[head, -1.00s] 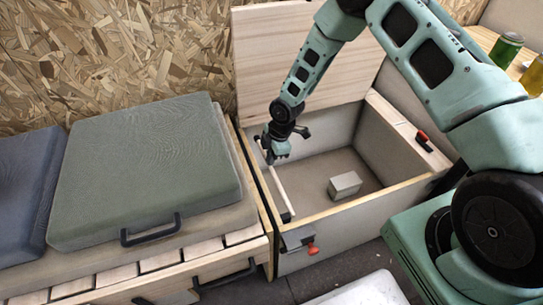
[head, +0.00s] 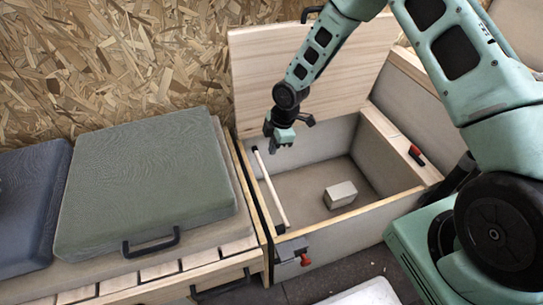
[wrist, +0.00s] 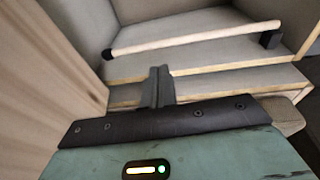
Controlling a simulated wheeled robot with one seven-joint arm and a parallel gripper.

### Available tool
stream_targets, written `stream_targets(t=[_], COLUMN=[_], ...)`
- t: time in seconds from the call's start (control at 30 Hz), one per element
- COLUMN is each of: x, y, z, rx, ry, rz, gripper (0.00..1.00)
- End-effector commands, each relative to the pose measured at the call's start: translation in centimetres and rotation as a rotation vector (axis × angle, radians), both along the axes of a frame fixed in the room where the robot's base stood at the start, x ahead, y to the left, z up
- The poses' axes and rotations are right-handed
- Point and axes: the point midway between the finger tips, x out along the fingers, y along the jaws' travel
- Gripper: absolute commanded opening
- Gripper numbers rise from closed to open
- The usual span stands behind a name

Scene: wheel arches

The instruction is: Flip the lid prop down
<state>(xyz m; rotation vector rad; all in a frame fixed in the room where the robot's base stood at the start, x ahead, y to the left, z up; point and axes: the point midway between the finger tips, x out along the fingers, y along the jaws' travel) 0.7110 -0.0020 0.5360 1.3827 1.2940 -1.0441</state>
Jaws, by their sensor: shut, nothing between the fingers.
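The lid prop (head: 270,190) is a thin pale rod with dark ends. It lies along the left wall of the open wooden box, and it also shows in the wrist view (wrist: 195,39) across the top. The wooden lid (head: 300,75) stands raised at the back of the box. My gripper (head: 281,146) is shut and empty, above the box opening near the rod's far end and apart from it. In the wrist view my gripper's fingers (wrist: 158,88) are together, below the rod in the picture.
A grey-white block (head: 340,194) lies on the box floor. A red and black tool (head: 416,154) rests on the right ledge. A red knob (head: 305,260) is on the front wall. A green cushion (head: 145,180) with a black handle lies on the slatted bench to the left.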

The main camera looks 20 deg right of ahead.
Motion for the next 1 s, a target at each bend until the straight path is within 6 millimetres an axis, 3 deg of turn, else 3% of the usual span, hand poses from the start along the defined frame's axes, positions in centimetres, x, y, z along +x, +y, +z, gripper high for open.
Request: stream_targets(t=[0.03, 0.2, 0.87, 1.0], x=[0.0, 0.1, 0.0, -1.0], y=[-0.2, -0.6, -0.6, 0.7], z=[1.2, 3.1, 3.8, 6.3], rx=[0.001, 0.001, 0.000, -0.011], ry=[-0.002, -0.001, 0.000, 0.012], rz=[-0.001, -0.001, -0.001, -0.037], gripper=[0.00, 0.00, 0.00, 0.00])
